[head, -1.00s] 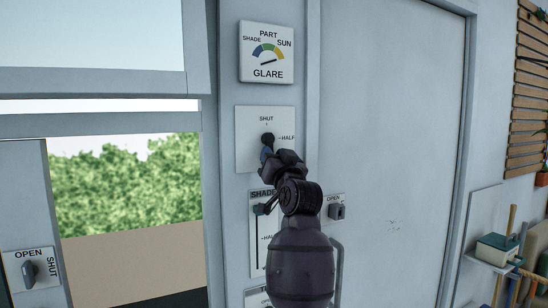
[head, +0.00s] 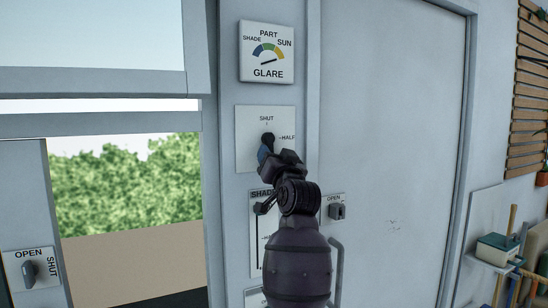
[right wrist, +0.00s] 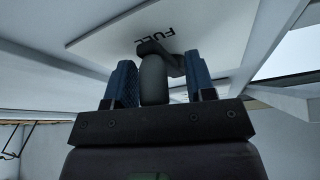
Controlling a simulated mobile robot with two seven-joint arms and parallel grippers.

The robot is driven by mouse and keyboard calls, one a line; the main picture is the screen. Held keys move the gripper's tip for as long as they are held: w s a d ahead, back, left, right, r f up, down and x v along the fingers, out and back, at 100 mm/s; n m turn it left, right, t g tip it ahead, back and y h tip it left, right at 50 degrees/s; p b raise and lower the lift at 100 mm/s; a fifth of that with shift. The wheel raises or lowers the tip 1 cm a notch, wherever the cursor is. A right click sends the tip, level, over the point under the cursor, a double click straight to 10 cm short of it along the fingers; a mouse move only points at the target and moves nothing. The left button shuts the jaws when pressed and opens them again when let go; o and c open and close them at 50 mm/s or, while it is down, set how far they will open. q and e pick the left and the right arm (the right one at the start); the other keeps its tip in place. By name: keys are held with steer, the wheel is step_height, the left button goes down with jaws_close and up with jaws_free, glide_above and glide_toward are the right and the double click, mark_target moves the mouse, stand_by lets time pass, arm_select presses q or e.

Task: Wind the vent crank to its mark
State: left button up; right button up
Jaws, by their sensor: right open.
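The vent crank (head: 268,138) is a dark hub on a white plate (head: 247,118) marked SHUT at the top and HALF at the right. Its lower part is hidden behind my right gripper (head: 268,154) in the head view. In the right wrist view the crank's grey handle (right wrist: 153,80) stands between the two blue fingers, and the plate's FULL mark (right wrist: 168,39) shows behind. My right gripper (right wrist: 161,82) is open around the handle, with a wide gap on the right-hand side. My left gripper is not in view.
A glare dial (head: 267,54) is mounted above the crank plate. A shade slider (head: 259,208) and an OPEN knob (head: 337,211) sit close below, near my right arm. A window is at left, a door (head: 395,130) at right.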

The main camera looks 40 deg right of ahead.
arm_select(q)
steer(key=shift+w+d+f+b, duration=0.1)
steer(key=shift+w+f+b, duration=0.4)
steer(key=shift+b, duration=0.7)
arm_select(e)
steer(key=v, duration=1)
steer(key=shift+s, duration=0.3)
steer(key=shift+f, duration=0.1)
